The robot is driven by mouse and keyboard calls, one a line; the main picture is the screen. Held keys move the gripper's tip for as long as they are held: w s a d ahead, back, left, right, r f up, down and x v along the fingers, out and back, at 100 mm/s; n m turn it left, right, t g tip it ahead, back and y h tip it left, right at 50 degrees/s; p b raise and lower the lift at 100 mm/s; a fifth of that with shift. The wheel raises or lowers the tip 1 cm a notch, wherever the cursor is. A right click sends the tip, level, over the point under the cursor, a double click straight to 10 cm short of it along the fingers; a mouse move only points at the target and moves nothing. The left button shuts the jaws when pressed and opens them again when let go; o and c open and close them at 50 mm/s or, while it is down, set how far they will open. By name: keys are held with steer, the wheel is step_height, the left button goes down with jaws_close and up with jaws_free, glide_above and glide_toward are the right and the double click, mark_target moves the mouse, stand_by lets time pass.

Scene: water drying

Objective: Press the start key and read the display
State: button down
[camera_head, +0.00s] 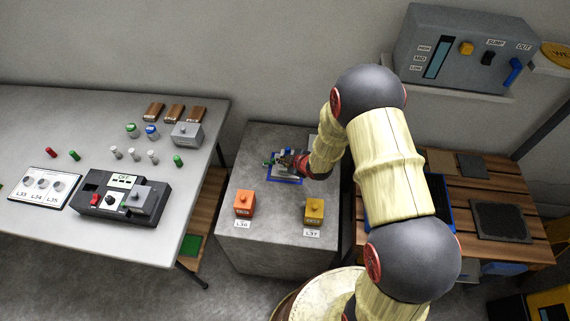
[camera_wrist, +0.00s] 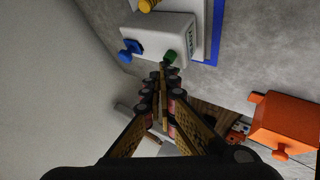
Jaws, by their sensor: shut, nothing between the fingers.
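A white device (camera_wrist: 165,35) stands on a blue-bordered white mat (camera_wrist: 214,35) on the grey pedestal. It has a green key (camera_wrist: 170,56), a blue knob (camera_wrist: 126,57) and a yellow knob (camera_wrist: 148,5). My gripper (camera_wrist: 166,68) is shut and empty, its fingertips right at the green key. I cannot tell whether they touch it. In the head view my gripper (camera_head: 286,160) largely covers the device, and the mat's blue edge (camera_head: 287,181) shows below it. I see no readable display on the device in either view.
An orange block (camera_head: 244,204) and a yellow block (camera_head: 314,210) stand at the pedestal's front. A grey panel (camera_head: 462,50) sits at back right. My arm hides part of the wooden table.

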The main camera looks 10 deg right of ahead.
mark_target(284, 167)
stand_by(0.4)
steer(key=shift+r+p, duration=0.45)
steer(key=shift+r, duration=0.2)
step_height(284, 167, up, 6)
steer(key=p, duration=0.4)
stand_by(0.9)
